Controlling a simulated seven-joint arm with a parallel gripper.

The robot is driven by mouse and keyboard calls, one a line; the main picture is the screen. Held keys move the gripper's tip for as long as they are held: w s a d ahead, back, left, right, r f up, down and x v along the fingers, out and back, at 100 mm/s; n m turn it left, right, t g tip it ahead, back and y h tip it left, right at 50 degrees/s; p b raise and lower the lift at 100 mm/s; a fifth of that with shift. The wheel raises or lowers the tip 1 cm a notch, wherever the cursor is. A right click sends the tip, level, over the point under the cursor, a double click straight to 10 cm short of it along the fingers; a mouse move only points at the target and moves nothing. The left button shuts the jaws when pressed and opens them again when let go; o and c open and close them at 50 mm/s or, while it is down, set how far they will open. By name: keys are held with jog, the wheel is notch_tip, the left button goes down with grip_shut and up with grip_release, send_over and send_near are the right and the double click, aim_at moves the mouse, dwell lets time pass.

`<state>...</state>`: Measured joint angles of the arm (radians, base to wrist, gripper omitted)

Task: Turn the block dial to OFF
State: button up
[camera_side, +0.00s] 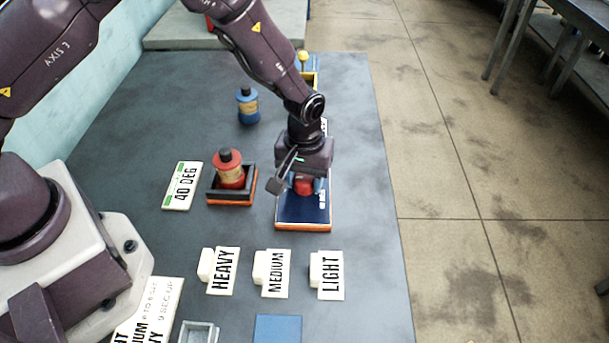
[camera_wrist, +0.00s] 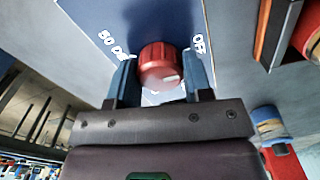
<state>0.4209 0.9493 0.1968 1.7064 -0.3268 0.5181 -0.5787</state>
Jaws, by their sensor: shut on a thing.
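The block (camera_side: 290,216) has a dark blue top and an orange base and sits on the grey table, right of its middle. Its red dial (camera_side: 303,187) is partly hidden by my gripper. In the wrist view the red ribbed dial (camera_wrist: 158,62) sits between the two fingers of my gripper (camera_wrist: 160,76), which is shut on it from both sides. A white mark on the dial is at its lower right in that view. The OFF label (camera_wrist: 198,43) is at the upper right of the dial, and a 50 DEG label (camera_wrist: 113,45) is at the upper left. More white lettering below the dial is mostly hidden.
A red bottle (camera_side: 230,172) stands in a dark tray (camera_side: 232,201) beside the block, with a 40 DEG sign (camera_side: 182,186) to its left. A blue bottle (camera_side: 248,107) stands farther back. HEAVY (camera_side: 223,270), MEDIUM (camera_side: 274,273) and LIGHT (camera_side: 328,275) signs line the front.

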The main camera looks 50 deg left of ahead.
aim_at(304, 177)
jog(key=shift+n, duration=0.3)
jog(key=o, duration=0.9)
notch_tip(304, 177, up, 13)
jog(key=shift+r, duration=0.1)
dwell(0.4)
